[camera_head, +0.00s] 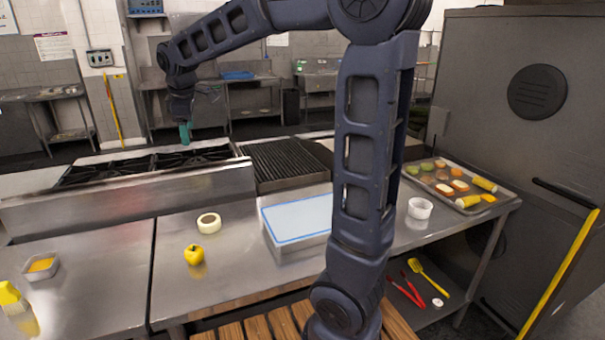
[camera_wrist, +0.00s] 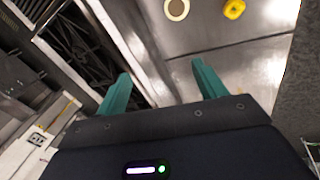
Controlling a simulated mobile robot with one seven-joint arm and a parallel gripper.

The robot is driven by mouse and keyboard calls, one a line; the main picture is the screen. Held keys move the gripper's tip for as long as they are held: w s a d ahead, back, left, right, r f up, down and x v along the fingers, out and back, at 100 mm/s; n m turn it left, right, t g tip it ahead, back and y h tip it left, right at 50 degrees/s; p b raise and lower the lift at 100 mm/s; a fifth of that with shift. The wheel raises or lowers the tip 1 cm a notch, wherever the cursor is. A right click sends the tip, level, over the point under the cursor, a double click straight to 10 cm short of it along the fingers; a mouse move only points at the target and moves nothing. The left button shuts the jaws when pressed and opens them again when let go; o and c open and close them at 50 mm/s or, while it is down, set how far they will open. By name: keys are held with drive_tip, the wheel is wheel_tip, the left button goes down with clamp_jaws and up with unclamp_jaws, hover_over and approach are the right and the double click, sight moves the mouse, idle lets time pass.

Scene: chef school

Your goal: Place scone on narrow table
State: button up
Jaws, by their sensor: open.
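I cannot pick out a scone for certain. Several small food pieces lie on a metal tray (camera_head: 485,207) at the right, too small to name surely. Several steel tables show, and I cannot tell which is the narrow table; the front steel worktop (camera_head: 110,285) is the nearest. My gripper (camera_head: 184,132) hangs high beyond the stove in the head view, small and far from the tray. In the wrist view my gripper (camera_wrist: 161,68) has its teal fingers apart with nothing between them.
A pale ring-shaped item (camera_head: 208,223) and a yellow pepper (camera_head: 194,254) sit on the worktop. A blue-edged white board (camera_head: 298,217), white cup (camera_head: 420,208) and small container (camera_head: 41,266) stand there too. The stove (camera_head: 150,165) and grill (camera_head: 285,163) lie behind.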

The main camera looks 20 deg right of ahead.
drive_tip(key=s+d+f+m, duration=0.1)
drive_tip(key=s+d+m, duration=0.35)
drive_tip(key=d, duration=0.35)
drive_tip(key=s+d+m, duration=0.3)
drive_tip(key=s+d, duration=0.2)
drive_tip(key=d, duration=0.4)
drive_tip(key=s+d+f+m, duration=0.3)
drive_tip(key=s+d+m, duration=0.1)
drive_tip(key=s, duration=0.3)
drive_tip(key=s+d+f+m+t, duration=0.1)
drive_tip(key=s+d+f+m, duration=0.3)
drive_tip(key=s, duration=0.3)
drive_tip(key=shift+s+d+f, duration=0.2)
drive_tip(key=shift+s+d, duration=0.05)
drive_tip(key=shift+d, duration=0.55)
